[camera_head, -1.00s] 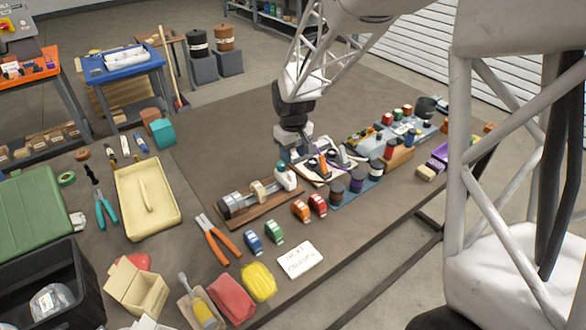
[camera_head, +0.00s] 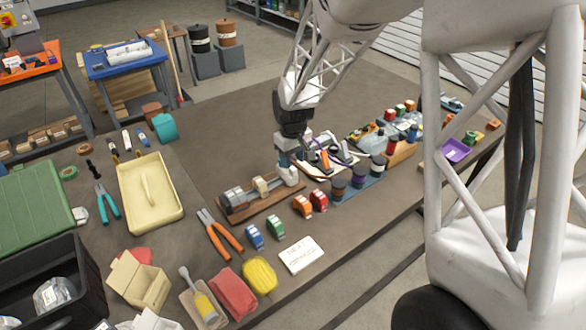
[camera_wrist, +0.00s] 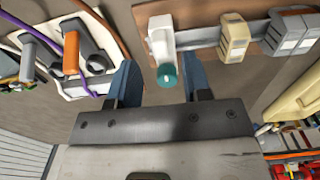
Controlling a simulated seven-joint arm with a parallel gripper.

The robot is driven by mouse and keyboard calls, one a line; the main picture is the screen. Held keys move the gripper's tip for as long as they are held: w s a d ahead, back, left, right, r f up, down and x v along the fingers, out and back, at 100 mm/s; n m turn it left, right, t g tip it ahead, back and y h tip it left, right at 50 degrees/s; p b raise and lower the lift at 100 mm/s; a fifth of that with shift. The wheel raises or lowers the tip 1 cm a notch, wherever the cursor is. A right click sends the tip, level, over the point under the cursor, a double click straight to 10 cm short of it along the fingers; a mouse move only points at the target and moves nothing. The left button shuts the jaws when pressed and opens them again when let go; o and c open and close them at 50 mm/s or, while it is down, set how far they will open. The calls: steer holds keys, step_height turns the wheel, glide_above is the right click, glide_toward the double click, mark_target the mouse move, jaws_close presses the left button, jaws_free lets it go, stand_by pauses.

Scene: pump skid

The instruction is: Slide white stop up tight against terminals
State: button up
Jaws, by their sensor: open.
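The white stop (camera_wrist: 162,40), with a teal knob (camera_wrist: 167,76), sits at the left end of a rail on a brown board in the wrist view. A beige terminal block (camera_wrist: 235,38) stands to its right, with bare rail between them. Grey terminals (camera_wrist: 292,32) stand further right, apart from the beige one. In the head view the white stop (camera_head: 290,177) is partly hidden by my gripper, and the grey terminals (camera_head: 237,198) are at the left end. My gripper (camera_wrist: 160,76) is open, its blue fingers either side of the teal knob; contact cannot be told.
A white board with an orange-handled tool (camera_wrist: 71,52) and cables lies close left of my gripper in the wrist view. Small orange (camera_head: 302,206) and red (camera_head: 319,200) blocks stand in front of the rail board. Orange-handled pliers (camera_head: 222,237) lie to its left. Bare tabletop lies behind.

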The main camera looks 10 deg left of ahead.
mark_target(293, 168)
steer(key=shift+f, duration=2.15)
steer(key=shift+c, duration=0.4)
jaws_close()
